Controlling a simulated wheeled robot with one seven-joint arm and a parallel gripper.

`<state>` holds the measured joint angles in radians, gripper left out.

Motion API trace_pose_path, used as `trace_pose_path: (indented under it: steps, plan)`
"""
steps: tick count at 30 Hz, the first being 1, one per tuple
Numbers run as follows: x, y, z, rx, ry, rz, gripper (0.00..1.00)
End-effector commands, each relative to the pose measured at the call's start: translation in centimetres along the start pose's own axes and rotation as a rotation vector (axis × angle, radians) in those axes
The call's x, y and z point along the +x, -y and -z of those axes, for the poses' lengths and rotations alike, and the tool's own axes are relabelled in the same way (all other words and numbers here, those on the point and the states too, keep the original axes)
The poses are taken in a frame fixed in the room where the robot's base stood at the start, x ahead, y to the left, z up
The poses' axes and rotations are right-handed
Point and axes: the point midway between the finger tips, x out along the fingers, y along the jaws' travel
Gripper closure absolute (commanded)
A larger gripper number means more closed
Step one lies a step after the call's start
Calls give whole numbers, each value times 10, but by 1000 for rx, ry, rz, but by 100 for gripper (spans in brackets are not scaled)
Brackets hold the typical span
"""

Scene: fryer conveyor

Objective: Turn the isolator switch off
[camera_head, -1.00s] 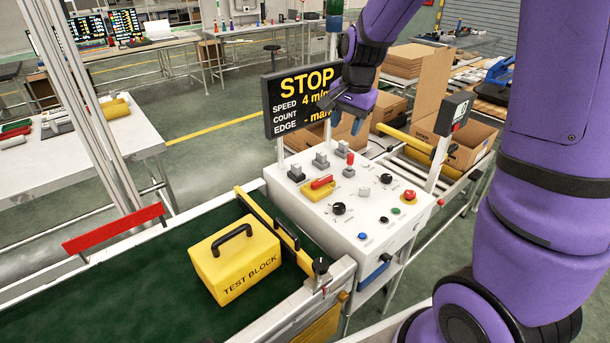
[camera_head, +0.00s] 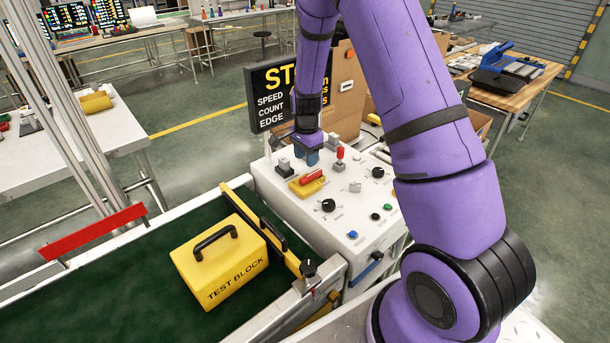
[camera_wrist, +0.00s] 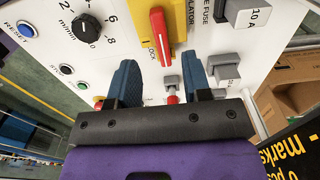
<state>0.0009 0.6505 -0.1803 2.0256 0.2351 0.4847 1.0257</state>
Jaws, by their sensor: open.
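The isolator switch (camera_head: 312,177) is a red handle on a yellow plate, on top of the white control panel (camera_head: 290,205). In the wrist view its red handle (camera_wrist: 160,36) runs nearly up and down the picture, on the yellow plate (camera_wrist: 150,12) with partly hidden lettering. My gripper (camera_head: 307,154) is low over the panel, just behind the isolator. In the wrist view the blue fingers of my gripper (camera_wrist: 162,72) are apart, with the handle's lower end just beyond the gap between them. A small grey switch with a red tip (camera_wrist: 172,92) shows between the fingers. Contact cannot be told.
Grey fuse blocks (camera_wrist: 244,13), a black speed knob (camera_wrist: 86,27) and push buttons surround the isolator. A black display (camera_head: 272,95) stands behind the panel. A yellow test block (camera_head: 220,262) sits on the green conveyor (camera_head: 110,290) to the left.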

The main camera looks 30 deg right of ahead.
Motion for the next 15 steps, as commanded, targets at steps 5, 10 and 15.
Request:
trace_pose_path:
  steps: [5,10,15]
  plan:
    - [34,-1,0,0,1,-3,55]
    - [59,0,0,0,1,-2,55]
    - [72,0,0,-1,0,-1,55]
